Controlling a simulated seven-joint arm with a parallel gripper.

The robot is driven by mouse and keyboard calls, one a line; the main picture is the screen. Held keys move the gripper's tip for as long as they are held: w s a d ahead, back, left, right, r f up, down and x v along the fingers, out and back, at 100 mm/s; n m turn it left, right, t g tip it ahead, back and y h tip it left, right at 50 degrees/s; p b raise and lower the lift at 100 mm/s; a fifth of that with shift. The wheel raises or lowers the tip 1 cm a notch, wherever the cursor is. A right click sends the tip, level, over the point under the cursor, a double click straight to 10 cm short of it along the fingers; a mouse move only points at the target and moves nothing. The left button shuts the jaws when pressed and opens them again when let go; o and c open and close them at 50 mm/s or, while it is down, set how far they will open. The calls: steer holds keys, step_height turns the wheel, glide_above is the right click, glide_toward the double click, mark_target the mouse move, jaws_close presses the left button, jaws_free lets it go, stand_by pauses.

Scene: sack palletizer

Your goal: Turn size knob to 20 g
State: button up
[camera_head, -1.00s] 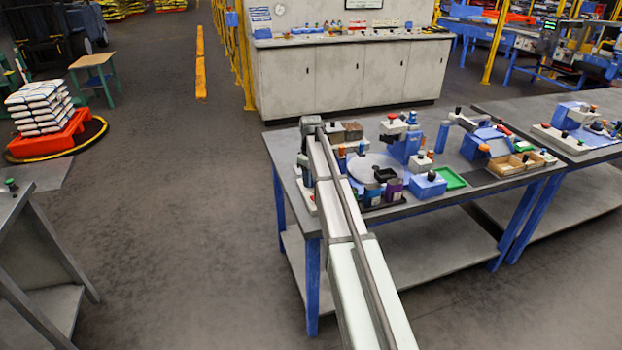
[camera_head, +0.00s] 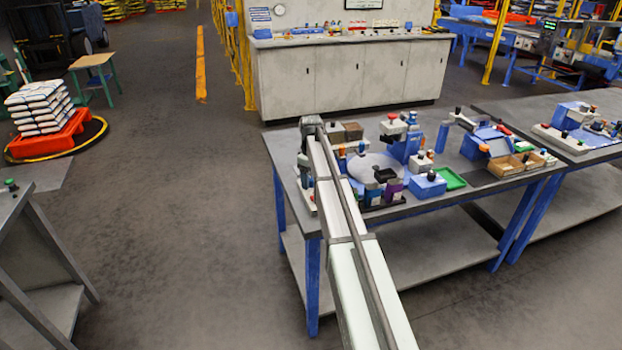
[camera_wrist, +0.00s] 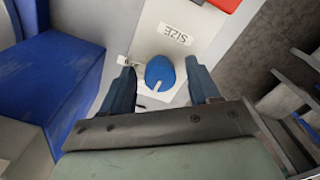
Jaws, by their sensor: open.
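In the wrist view, the size knob (camera_wrist: 160,71) is a round blue knob with a pale pointer line at its lower edge, set on a white panel (camera_wrist: 205,50). A white label reading SIZE (camera_wrist: 175,34) sits just above it. My gripper (camera_wrist: 160,85) is open, with one dark finger on each side of the knob and a gap showing on both sides. No 20 g mark can be read. In the head view, my arm reaches to the left end of the workbench, and the knob cannot be made out there.
A blue block (camera_wrist: 58,80) stands left of the panel and a red part (camera_wrist: 222,4) lies above it. Grey slotted parts (camera_wrist: 285,98) are at the right. In the head view, the workbench (camera_head: 420,205) carries several devices, including a green tray (camera_head: 450,179).

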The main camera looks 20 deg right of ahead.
mark_target(311, 178)
steer(key=shift+r, duration=0.1)
step_height(311, 178, up, 14)
steer(key=shift+f, duration=0.2)
stand_by(0.3)
stand_by(0.4)
